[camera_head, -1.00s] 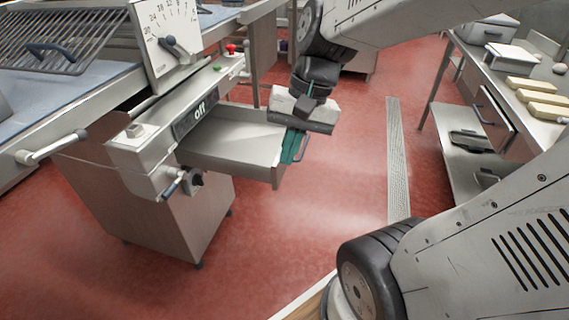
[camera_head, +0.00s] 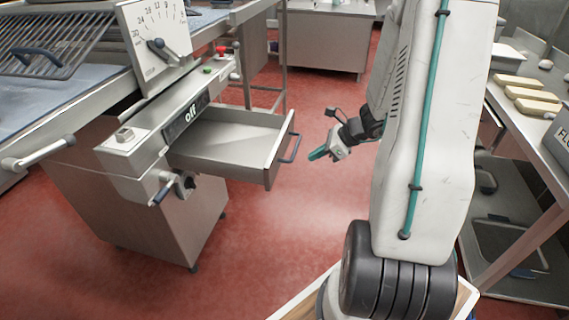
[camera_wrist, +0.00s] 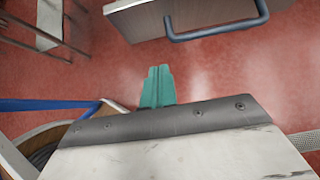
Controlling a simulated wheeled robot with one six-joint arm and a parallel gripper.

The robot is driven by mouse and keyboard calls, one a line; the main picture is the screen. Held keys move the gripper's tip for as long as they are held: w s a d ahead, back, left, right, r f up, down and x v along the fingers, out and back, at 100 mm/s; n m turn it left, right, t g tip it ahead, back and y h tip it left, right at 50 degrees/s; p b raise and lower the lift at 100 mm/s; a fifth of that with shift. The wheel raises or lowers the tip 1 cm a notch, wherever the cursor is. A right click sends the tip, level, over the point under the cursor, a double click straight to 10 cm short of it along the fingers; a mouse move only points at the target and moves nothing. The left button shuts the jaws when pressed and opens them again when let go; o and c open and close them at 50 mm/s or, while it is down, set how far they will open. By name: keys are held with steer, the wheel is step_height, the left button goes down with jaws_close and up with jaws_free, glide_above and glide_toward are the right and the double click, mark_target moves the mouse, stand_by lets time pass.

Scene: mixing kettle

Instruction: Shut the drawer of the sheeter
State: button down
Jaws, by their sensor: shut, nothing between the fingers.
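The sheeter (camera_head: 150,135) stands at the left with its "off" display on the front panel. Its drawer (camera_head: 232,148) is pulled out to the right and looks empty. The drawer's dark blue handle (camera_head: 290,148) is on the front panel. My gripper (camera_head: 317,154) is shut and empty, a short way right of the handle and apart from it. In the wrist view my green fingertips (camera_wrist: 158,86) are together, pointing towards the drawer front (camera_wrist: 190,16). The handle (camera_wrist: 218,30) shows at the top of that view, with red floor between it and the fingers.
A steel table (camera_head: 535,125) with pale dough blocks (camera_head: 530,92) stands at the right. A steel cabinet (camera_head: 320,38) stands at the back. The red floor (camera_head: 290,220) around the drawer is clear.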

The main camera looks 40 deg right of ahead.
mark_target(276, 168)
steer(key=x, duration=0.3)
steer(key=w+r+x, duration=0.1)
steer(key=x, duration=0.3)
steer(key=a+x, duration=0.1)
steer(key=x, duration=0.2)
steer(key=shift+w+a+r, duration=0.15)
steer(key=shift+w+a, duration=0.1)
steer(key=shift+w, duration=0.15)
steer(key=shift+w+a, duration=0.15)
steer(key=shift+w, duration=0.05)
